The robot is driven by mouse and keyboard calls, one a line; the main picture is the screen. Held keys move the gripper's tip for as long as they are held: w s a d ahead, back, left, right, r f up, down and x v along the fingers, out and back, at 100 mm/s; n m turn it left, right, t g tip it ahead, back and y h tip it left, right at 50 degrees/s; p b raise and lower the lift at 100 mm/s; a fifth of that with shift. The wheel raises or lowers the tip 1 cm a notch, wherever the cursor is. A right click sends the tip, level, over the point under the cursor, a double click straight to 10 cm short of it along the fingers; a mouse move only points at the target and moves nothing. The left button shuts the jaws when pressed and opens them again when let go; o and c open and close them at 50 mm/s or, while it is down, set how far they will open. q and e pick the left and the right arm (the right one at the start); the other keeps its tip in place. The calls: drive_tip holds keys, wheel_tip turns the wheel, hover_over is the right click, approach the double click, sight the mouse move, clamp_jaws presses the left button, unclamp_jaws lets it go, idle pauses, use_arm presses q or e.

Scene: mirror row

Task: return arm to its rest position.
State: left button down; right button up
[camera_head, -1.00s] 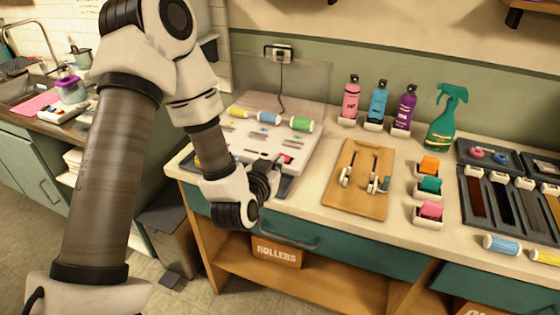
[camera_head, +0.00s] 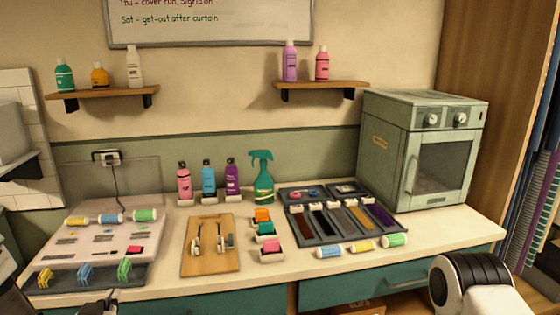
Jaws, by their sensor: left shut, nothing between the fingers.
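My left gripper (camera_head: 103,304) shows only in part at the bottom left edge, in front of the counter and just below the tray with the clips. It is shut and holds nothing; most of it is cut off by the frame. Part of my left arm (camera_head: 8,268) shows at the left edge. A white and black part of my right arm (camera_head: 470,287) shows at the lower right, but my right gripper is not in view.
The counter holds a pale roller tray (camera_head: 110,240), a wooden board (camera_head: 210,258), several bottles, a green spray bottle (camera_head: 263,180), a dark compartment tray (camera_head: 335,222) and a green oven (camera_head: 420,150). Two wall shelves (camera_head: 103,93) (camera_head: 320,86) hang above. Bare counter shows in front of the oven.

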use_arm(q)
drive_tip(key=s+d+f+m+g+h, duration=0.1)
drive_tip(key=s+d+f+g, duration=0.2)
drive_tip(key=s+f, duration=0.35)
drive_tip(key=s+d+f+m+g+h, duration=0.1)
drive_tip(key=s+d+f+g, duration=0.15)
drive_tip(key=f, duration=0.75)
drive_tip(key=s+d+f+m+g+h, duration=0.1)
drive_tip(key=s+d+f+m+g, duration=0.1)
drive_tip(key=s+f, duration=0.45)
drive_tip(key=s+d+f+g+h, duration=0.1)
drive_tip(key=s+d+f+g, duration=0.1)
drive_tip(key=s+f+g, duration=0.3)
drive_tip(key=s+f, duration=0.2)
drive_tip(key=s, duration=0.1)
drive_tip(key=shift+d+f+n, duration=0.25)
drive_tip(key=shift+d+n, duration=0.15)
drive_tip(key=c, duration=1.3)
unclamp_jaws()
drive_tip(key=s+g, duration=0.1)
drive_tip(key=s, duration=0.1)
drive_tip(key=s+n+g, duration=0.1)
drive_tip(key=s, duration=0.1)
drive_tip(key=shift+d+f+n, duration=0.1)
drive_tip(key=shift+d+n, duration=0.1)
drive_tip(key=shift+n, duration=0.1)
drive_tip(key=o, duration=0.4)
drive_tip(key=shift+s, duration=0.1)
drive_tip(key=shift+a, duration=0.15)
